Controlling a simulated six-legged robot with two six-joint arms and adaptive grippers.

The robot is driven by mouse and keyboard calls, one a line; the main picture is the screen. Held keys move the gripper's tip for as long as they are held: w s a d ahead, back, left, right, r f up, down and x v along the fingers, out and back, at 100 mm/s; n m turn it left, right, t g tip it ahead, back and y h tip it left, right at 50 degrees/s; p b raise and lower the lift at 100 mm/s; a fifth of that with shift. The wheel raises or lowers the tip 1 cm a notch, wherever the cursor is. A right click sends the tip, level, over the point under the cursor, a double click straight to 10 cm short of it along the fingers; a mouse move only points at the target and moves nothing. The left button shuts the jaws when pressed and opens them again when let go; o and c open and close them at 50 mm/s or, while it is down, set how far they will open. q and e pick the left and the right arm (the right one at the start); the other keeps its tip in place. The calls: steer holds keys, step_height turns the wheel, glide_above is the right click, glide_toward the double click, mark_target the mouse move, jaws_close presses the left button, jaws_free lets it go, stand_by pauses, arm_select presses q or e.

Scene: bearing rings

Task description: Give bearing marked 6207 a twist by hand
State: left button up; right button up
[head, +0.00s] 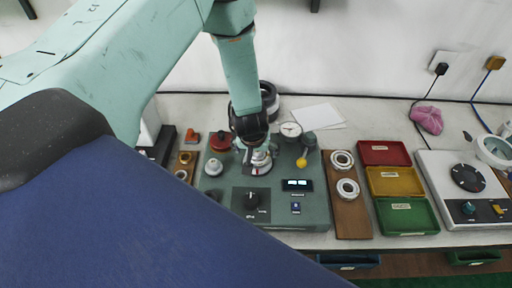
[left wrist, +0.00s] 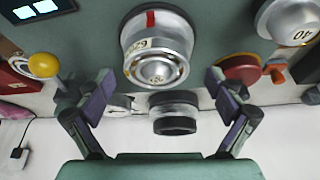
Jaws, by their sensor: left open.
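A silver bearing ring (head: 258,167) sits on the green test unit (head: 228,203), below my left gripper (head: 252,148). In the left wrist view the bearing (left wrist: 157,66) shows a pale label, upside down, that seems to read 6207. A red mark shows on the part at its top in that view. My left gripper (left wrist: 160,88) is open, its fingers on either side of the bearing and apart from it. The left arm hides part of the unit's back. My right gripper is not in view.
A yellow-ball lever (head: 302,162), a dial gauge (head: 290,130), a red knob (head: 220,140) and a silver knob (head: 212,166) crowd the unit. To the right are a wooden board (head: 351,220) with two rings, red, yellow and green trays (head: 407,217), and a white device (head: 450,197).

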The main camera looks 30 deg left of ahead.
arm_select(q)
steer(key=shift+s+d+r, duration=0.1)
steer(key=shift+d+r, duration=0.05)
steer(key=shift+d, duration=0.25)
steer(key=shift+a+f, duration=0.25)
steer(key=shift+a, duration=0.15)
steer(key=c, duration=0.6)
steer(key=shift+d+r, duration=0.15)
steer(key=shift+d, duration=0.15)
steer(key=c, duration=0.6)
steer(key=shift+a, duration=0.25)
steer(key=c, duration=0.4)
steer(key=shift+o, duration=0.2)
steer(key=shift+d+n+p, duration=0.2)
steer(key=shift+n+p, duration=0.1)
steer(key=shift+p, duration=0.2)
steer(key=shift+w+a+p, duration=0.15)
steer(key=shift+w+p, duration=0.05)
steer(key=shift+p, duration=0.2)
steer(key=shift+n, duration=0.3)
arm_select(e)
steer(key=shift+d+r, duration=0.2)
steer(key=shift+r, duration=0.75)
arm_select(q)
steer(key=shift+y+p, duration=0.3)
steer(key=shift+p, duration=0.15)
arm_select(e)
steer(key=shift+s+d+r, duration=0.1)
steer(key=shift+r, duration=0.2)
